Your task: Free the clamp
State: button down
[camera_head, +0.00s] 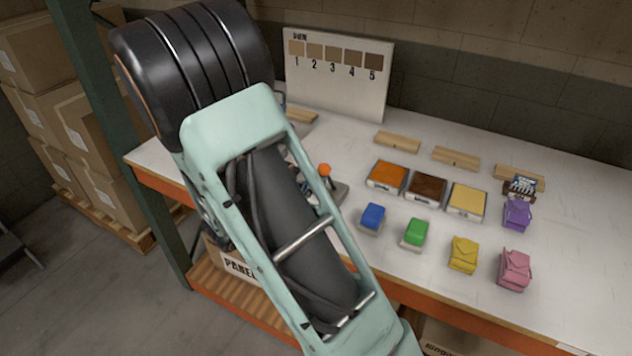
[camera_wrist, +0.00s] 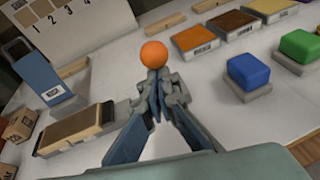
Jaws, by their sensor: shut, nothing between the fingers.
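An orange ball knob (camera_wrist: 154,54), which looks like the end of the clamp's handle, shows just beyond my fingertips in the wrist view. It also shows in the head view (camera_head: 325,169), right of my arm, above a small grey base (camera_head: 338,192). My gripper (camera_wrist: 157,80) is shut and empty, its tips pointing at the underside of the knob. I cannot tell if they touch it. The rest of the clamp is mostly hidden behind my fingers and arm. A brown-topped block (camera_wrist: 76,128) on a grey base lies left of the fingers.
A blue upright plate (camera_wrist: 42,72) stands further left. Orange, brown and yellow-topped blocks (camera_head: 387,176) sit on the white table, with blue, green, yellow, pink and purple pieces (camera_head: 416,232) around them. Wooden strips and a numbered board (camera_head: 338,95) are behind. The table's right front is clear.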

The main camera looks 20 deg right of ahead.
aim_at(322, 169)
jog(key=shift+w+d+r+g, duration=0.15)
jog(key=shift+r+g, duration=0.15)
jog(key=shift+w+d+r+y+p, duration=0.25)
jog(key=shift+d+r+y+p, duration=0.15)
jog(key=shift+p, duration=0.35)
jog(key=shift+w+d+r+p, duration=0.3)
jog(key=shift+d+r+p, duration=0.1)
jog(key=shift+p, duration=0.1)
jog(key=w+d+r+g+y, duration=0.1)
jog(key=w+d, duration=0.4)
jog(key=d, duration=0.2)
jog(key=shift+w+d+r, duration=0.15)
jog(key=shift+w, duration=0.15)
